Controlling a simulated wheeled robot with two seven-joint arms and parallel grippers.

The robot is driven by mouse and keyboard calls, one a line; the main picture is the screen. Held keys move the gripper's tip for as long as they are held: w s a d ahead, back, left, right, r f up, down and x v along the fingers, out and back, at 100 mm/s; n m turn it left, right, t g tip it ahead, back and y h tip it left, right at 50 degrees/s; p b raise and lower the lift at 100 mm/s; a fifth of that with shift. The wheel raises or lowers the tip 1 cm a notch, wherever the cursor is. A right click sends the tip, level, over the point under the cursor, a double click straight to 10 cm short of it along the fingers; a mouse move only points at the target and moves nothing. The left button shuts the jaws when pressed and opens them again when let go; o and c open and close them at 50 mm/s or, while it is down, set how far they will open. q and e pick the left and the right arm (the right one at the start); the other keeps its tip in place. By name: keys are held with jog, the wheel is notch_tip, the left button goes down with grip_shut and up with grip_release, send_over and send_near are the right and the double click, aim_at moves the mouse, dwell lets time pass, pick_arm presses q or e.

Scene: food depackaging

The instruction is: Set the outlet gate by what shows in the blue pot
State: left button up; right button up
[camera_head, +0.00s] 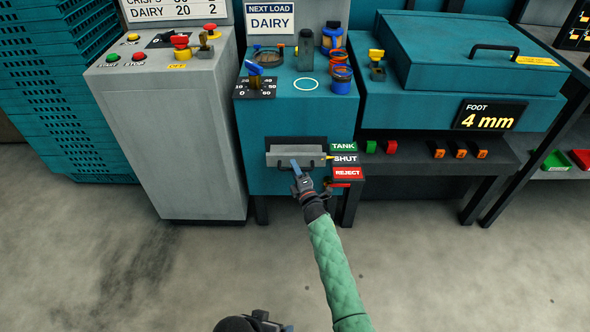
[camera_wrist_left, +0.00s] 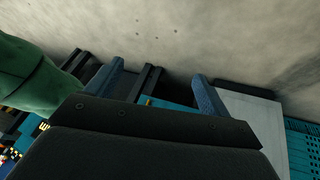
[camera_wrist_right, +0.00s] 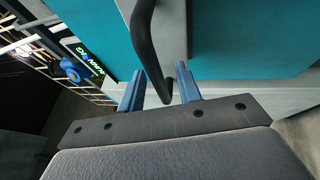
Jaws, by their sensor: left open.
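The outlet gate (camera_head: 283,150) is a grey plate with a bar handle on the front of the teal machine. Its yellow pointer (camera_head: 329,157) is level with the SHUT label (camera_head: 345,159), between TANK (camera_head: 343,147) and REJECT (camera_head: 347,172). My right gripper (camera_head: 296,166) is at the gate; in the right wrist view its fingers (camera_wrist_right: 160,92) stand apart on either side of the dark handle bar (camera_wrist_right: 146,40). A blue-banded pot (camera_head: 342,80) stands on the machine top; its contents cannot be made out. My left gripper (camera_wrist_left: 158,85) is open and empty, low over the floor.
A second pot with blue and orange parts (camera_head: 332,36) stands behind. A blue-knobbed dial (camera_head: 255,80) is at the machine's left. A grey control cabinet (camera_head: 165,130) stands left, a teal lidded unit (camera_head: 460,70) right. The floor (camera_head: 200,280) in front is clear.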

pick_arm(q)
jog(key=shift+s, duration=0.1)
pick_arm(e)
grip_shut()
jog(key=shift+s, duration=0.25)
pick_arm(q)
jog(key=r, duration=0.3)
jog(key=shift+s+a+r+p, duration=0.15)
jog(key=shift+a+r+p, duration=0.15)
jog(key=shift+r+p, duration=0.1)
pick_arm(e)
jog(key=s, duration=0.6)
jog(key=shift+s+f, duration=0.15)
jog(key=shift+s, duration=0.2)
pick_arm(q)
jog(key=shift+f, duration=0.1)
pick_arm(e)
jog(key=shift+s, duration=0.1)
jog(key=shift+c, duration=1.3)
grip_release()
pick_arm(q)
jog(key=shift+s+d+f, duration=0.1)
jog(key=shift+s, duration=0.1)
pick_arm(e)
jog(key=shift+o, duration=1.3)
